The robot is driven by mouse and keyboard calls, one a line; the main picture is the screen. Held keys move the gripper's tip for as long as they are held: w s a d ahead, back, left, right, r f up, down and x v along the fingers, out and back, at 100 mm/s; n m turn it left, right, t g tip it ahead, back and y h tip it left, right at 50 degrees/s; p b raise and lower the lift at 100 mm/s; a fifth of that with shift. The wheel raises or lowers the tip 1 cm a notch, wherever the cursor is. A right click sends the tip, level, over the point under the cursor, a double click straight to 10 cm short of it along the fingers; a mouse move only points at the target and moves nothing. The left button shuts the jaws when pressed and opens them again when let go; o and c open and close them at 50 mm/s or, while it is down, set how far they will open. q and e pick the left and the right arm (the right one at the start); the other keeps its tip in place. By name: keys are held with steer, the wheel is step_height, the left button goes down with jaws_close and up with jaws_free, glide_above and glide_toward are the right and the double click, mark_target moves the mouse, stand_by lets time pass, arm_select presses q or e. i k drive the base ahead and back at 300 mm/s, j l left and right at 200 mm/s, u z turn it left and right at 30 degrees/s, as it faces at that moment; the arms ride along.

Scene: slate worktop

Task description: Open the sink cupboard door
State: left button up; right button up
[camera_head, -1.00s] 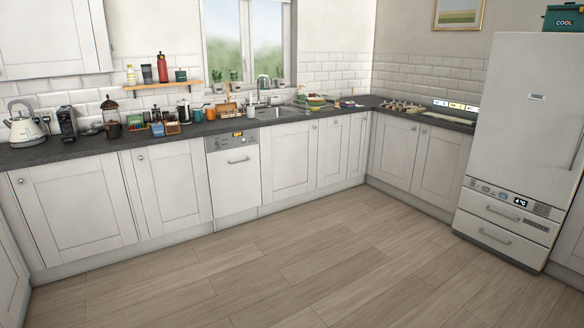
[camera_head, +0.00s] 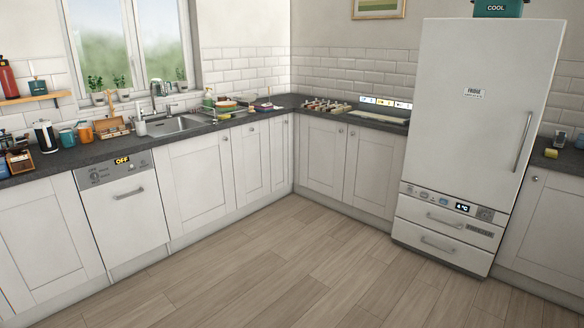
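The sink (camera_head: 180,125) is set in the dark worktop left of the corner, under the window. Below it is a white panelled sink cupboard door (camera_head: 200,180), which is shut. A small round knob sits near its top right corner (camera_head: 225,137). Narrower white doors (camera_head: 250,160) stand shut to its right. Neither of my grippers shows in the head view.
A dishwasher (camera_head: 122,215) with an OFF display stands left of the sink cupboard, its door shut. A white fridge (camera_head: 470,140) stands at the right. The wooden floor (camera_head: 270,270) in front of the cupboards is clear.

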mark_target(195, 176)
steer(key=i, duration=3)
